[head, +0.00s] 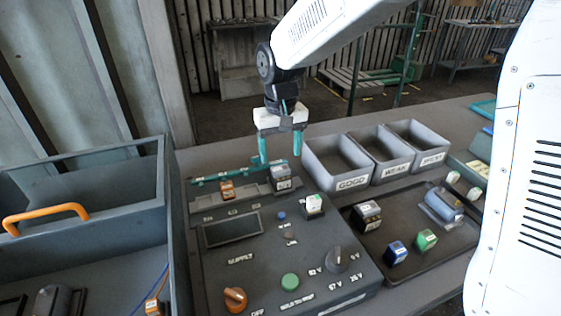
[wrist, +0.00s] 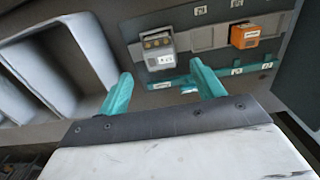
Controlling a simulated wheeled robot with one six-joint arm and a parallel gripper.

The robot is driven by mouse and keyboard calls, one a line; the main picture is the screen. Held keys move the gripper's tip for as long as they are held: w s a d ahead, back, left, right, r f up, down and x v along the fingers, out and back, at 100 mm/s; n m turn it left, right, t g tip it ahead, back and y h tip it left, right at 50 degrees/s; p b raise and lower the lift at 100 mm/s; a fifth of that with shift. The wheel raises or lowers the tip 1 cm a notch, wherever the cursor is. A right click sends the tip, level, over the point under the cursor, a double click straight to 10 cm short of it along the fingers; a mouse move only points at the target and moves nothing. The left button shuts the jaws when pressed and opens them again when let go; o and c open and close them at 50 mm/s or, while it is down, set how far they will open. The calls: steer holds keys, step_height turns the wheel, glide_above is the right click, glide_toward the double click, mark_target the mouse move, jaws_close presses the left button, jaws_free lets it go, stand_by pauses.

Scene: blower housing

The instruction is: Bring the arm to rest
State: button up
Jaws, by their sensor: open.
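My gripper (head: 279,150) has two teal fingers and hangs from the white arm over the back of the control panel (head: 260,240). The fingers are apart with nothing between them. In the wrist view my gripper (wrist: 162,92) is also open and empty. A grey block with a white label (head: 281,178) stands at the panel's back edge, just below the fingers; it also shows in the wrist view (wrist: 158,50), past the fingertips. An orange block (head: 227,189) sits to its left.
Three grey bins labelled GOOD (head: 338,166), WEAK (head: 381,154) and a third (head: 419,143) stand to the right. A dark tray (head: 400,262) holds several small blocks. A grey drawer box with an orange handle (head: 45,215) is at the left. Air above the panel is clear.

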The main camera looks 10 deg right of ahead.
steer(key=shift+r, duration=0.65)
steer(key=s+d+r, duration=0.2)
steer(key=s+d, duration=0.4)
steer(key=s, duration=0.3)
steer(key=s+d+r+m+t, duration=0.1)
steer(key=s+d, duration=0.4)
steer(key=s, duration=0.5)
steer(key=s+d+r+m, duration=0.1)
steer(key=s+d+r, duration=0.3)
steer(key=s, duration=0.6)
steer(key=d, duration=0.2)
steer(key=shift+s+d, duration=0.15)
steer(key=shift+d, duration=0.15)
steer(key=shift+r, duration=0.1)
